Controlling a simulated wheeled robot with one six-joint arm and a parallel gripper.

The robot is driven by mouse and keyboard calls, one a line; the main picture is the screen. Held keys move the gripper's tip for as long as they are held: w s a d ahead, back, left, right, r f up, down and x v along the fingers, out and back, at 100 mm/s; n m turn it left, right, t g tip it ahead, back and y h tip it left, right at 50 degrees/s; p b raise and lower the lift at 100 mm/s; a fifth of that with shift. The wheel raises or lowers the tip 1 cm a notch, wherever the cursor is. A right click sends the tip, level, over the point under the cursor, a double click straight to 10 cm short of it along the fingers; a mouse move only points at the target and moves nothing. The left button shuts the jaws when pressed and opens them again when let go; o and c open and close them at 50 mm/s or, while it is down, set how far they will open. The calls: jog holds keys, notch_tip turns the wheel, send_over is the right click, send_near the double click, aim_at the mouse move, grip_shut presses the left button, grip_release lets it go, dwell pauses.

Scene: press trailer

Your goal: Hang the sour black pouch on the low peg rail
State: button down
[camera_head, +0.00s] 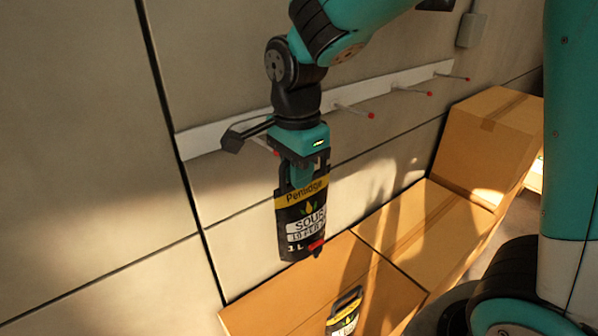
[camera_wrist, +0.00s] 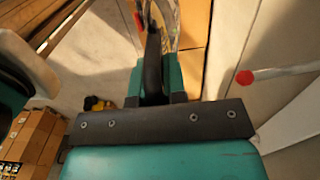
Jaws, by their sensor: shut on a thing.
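The sour black pouch (camera_head: 302,212) has a yellow band, a "SOUR" label and a red cap at its lower right corner. It hangs upright below my gripper (camera_head: 304,172), which is shut on its top handle. In the wrist view my gripper (camera_wrist: 152,92) is shut on the dark edge of the pouch (camera_wrist: 153,60). The white low peg rail (camera_head: 205,140) runs along the wall behind, with several red-tipped pegs. A peg (camera_head: 355,111) shows right of my wrist; another peg tip is just left of my gripper. A peg (camera_wrist: 270,74) shows at right in the wrist view.
Cardboard boxes (camera_head: 410,232) stand along the wall below the rail, with a taller box (camera_head: 488,135) at the right. Another black pouch (camera_head: 345,312) lies on the front box. The pegs toward the right are bare.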

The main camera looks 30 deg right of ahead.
jog(key=w, duration=0.2)
jog(key=w+a, duration=0.1)
jog(key=w, duration=0.1)
jog(key=shift+w+f, duration=0.15)
jog(key=shift+w, duration=0.2)
jog(key=shift+w+a+p, duration=0.15)
jog(key=shift+w+p, duration=0.25)
jog(key=shift+p, duration=0.05)
dwell(0.5)
